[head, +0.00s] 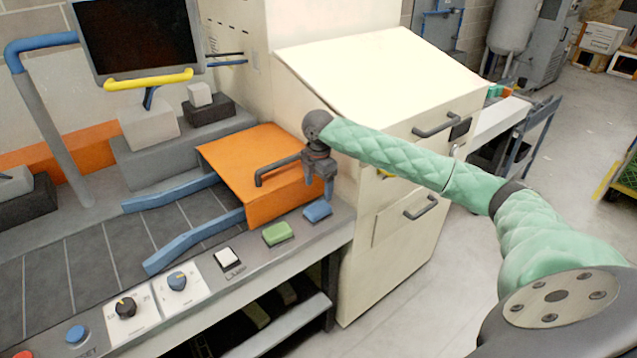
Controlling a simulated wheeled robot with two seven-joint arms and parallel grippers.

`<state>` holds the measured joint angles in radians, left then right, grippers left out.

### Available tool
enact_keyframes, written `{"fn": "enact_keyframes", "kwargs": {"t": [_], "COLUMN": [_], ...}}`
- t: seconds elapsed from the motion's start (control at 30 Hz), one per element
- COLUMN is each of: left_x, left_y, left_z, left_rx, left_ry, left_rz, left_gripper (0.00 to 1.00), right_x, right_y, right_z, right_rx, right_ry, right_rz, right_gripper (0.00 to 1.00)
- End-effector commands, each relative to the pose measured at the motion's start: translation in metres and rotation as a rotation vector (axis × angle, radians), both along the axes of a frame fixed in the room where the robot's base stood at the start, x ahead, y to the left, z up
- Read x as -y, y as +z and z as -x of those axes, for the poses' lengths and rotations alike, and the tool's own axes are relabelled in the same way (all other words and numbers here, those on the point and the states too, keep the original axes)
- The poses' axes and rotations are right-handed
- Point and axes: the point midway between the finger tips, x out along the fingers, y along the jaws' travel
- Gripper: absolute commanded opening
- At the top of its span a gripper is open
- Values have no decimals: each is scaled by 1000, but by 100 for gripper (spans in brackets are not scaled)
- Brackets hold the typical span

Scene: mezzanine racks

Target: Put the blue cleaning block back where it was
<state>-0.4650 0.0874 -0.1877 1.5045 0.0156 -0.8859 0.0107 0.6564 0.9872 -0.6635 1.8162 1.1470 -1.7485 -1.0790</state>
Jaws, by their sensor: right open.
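A blue block (317,212) lies on the grey front ledge of the bench, at the right end of a row. My right gripper (326,196) points down just above and slightly behind the blue block. Its jaws are open and nothing shows between them. I cannot tell whether a fingertip touches the block. A green block (278,234) and a white block (228,258) lie further left on the same ledge. My left gripper is not in view.
An orange hood (262,165) with a dark handle stands right behind the gripper. A cream cabinet (385,75) rises close on the right. Blue guide rails (195,240) cross the conveyor. Knobs (125,307) sit on the ledge at left.

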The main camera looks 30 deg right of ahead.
Motion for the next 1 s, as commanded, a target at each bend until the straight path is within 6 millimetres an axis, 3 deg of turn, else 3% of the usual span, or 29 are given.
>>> {"fn": "enact_keyframes", "kwargs": {"t": [0.3,1.0], "left_x": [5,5], "left_y": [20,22], "left_z": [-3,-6], "left_rx": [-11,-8], "left_ry": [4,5], "left_rz": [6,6], "left_gripper": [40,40], "right_x": [0,0], "right_y": [25,26], "right_z": [0,0], "right_rx": [-1,-1], "right_ry": [-1,-1], "right_rz": [1,1], "right_gripper": [74,74]}}
